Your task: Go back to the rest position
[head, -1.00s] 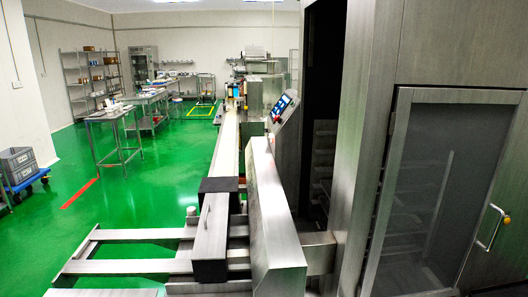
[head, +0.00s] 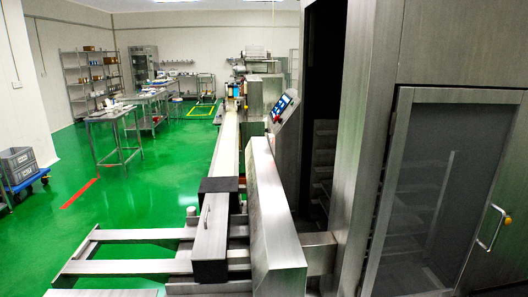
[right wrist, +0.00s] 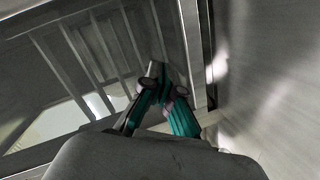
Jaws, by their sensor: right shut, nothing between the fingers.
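My right gripper (right wrist: 160,85) shows in the right wrist view, with its teal-sided fingers drawn together and nothing between them. Behind it are metal bars or slats (right wrist: 92,50) and, on the right, a smooth metal panel (right wrist: 265,70). I cannot tell its exact distance from them. Neither gripper shows in the head view, and my left gripper is in no frame. The encrusting machine's long conveyor (head: 228,145) runs away from me, with a dark block (head: 218,185) across its near part. A control screen (head: 283,105) sits beside it.
A tall steel cabinet (head: 455,45) with a glass door (head: 430,190) stands close on the right. Low metal frame beams (head: 135,267) reach out at the lower left. Green floor (head: 150,200) is open on the left, with tables (head: 115,115) and shelves (head: 75,75) further back.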

